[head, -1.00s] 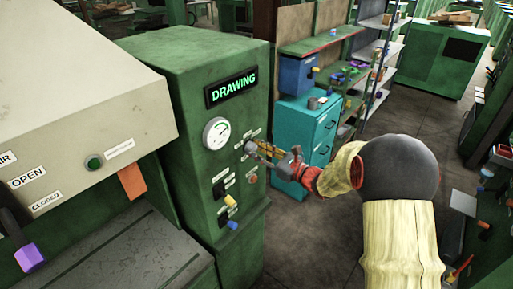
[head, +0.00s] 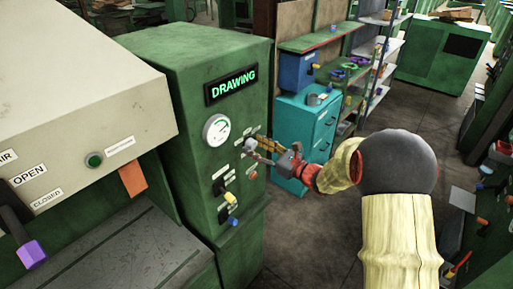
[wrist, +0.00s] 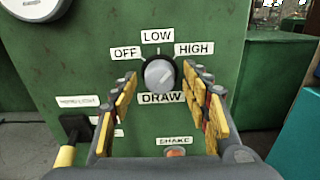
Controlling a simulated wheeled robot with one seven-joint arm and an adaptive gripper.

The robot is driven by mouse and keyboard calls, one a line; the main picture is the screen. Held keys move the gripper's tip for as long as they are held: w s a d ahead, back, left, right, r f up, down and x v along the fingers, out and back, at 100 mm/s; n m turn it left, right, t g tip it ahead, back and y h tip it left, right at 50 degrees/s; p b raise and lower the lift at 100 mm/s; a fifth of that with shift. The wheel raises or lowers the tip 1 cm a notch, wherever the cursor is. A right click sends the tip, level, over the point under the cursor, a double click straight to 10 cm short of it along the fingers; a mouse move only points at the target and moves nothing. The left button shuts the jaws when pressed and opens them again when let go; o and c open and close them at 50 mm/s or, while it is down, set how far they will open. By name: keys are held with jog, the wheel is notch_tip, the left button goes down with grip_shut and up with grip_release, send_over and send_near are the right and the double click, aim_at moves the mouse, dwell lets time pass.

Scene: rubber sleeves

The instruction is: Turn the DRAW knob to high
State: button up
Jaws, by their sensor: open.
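The DRAW knob (wrist: 159,74) is a round grey knob with a black base on a green panel. White labels OFF (wrist: 126,53), LOW (wrist: 157,36) and HIGH (wrist: 194,49) are set around its upper side, with DRAW (wrist: 162,98) below. I cannot tell surely which label its grip points at. My gripper (wrist: 162,82) is open, with one yellow-padded finger on each side of the knob. Contact with the knob is not clear. In the head view my gripper (head: 254,146) is at the panel and largely hides the knob.
A SHAKE label (wrist: 174,141) with an orange button sits below the knob. A black switch with a yellow end (wrist: 68,146) is at lower left. A gauge (head: 216,131) is on the green cabinet (head: 185,75). A teal cabinet (head: 297,125) stands behind my gripper.

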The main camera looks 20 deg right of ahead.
jog(key=v, duration=1.2)
dwell(0.5)
